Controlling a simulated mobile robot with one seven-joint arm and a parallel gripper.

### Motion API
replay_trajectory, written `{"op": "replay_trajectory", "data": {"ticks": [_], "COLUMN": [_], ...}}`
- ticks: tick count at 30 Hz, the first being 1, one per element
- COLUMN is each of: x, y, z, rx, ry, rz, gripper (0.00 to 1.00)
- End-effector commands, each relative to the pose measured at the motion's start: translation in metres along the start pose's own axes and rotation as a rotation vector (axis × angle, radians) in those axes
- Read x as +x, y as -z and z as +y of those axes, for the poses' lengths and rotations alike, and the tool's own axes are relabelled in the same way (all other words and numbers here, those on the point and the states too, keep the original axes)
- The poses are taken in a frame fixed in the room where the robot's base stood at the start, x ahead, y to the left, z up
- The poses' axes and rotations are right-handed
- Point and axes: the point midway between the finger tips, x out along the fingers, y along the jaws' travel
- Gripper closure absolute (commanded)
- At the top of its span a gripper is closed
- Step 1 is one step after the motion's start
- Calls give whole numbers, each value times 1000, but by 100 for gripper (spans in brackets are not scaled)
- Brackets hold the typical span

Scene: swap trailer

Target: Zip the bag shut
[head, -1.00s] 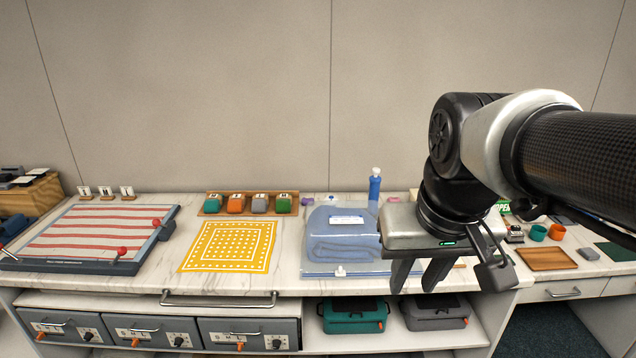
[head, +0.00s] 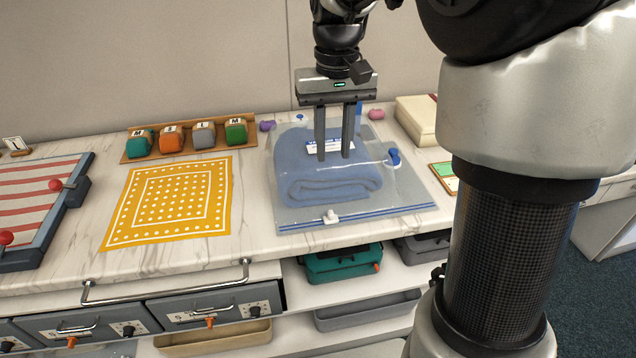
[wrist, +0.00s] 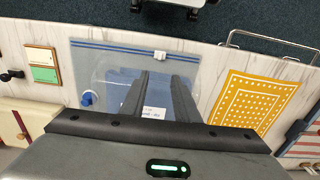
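The clear bag (head: 411,193) lies flat on the counter with a folded blue cloth (head: 325,185) inside and a white label on the cloth. Its blue zip track (head: 385,212) runs along the edge nearest me. The white slider (head: 331,217) sits partway along the track, left of its middle; it also shows in the wrist view (wrist: 160,56). A round blue valve (head: 393,156) is on the bag's right side. My gripper (head: 334,157) points down over the back part of the bag, apart from the slider. Its fingers are spaced apart with nothing between them.
A yellow dotted cloth (head: 172,203) lies left of the bag. A wooden rack (head: 188,140) with several coloured blocks stands behind it. A cream box (head: 417,120) stands at the back right, and a handrail (head: 165,283) runs along the front edge.

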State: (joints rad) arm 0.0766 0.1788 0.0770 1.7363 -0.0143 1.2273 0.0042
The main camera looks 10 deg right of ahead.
Motion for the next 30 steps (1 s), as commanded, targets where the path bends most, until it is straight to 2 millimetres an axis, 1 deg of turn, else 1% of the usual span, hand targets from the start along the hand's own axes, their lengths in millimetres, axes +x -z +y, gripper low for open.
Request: {"op": "replay_trajectory", "data": {"ticks": [18, 21, 24, 27, 30], "x": [128, 145, 156, 163, 166], "y": [-2, -2, -1, -1, -1], "z": [0, 0, 0, 0, 0], "rx": [-1, -1, -1, 0, 0], "ry": [0, 0, 0, 0, 0], "rz": [-3, -3, -2, -1, -1], "gripper": [72, 72, 72, 72, 72]}}
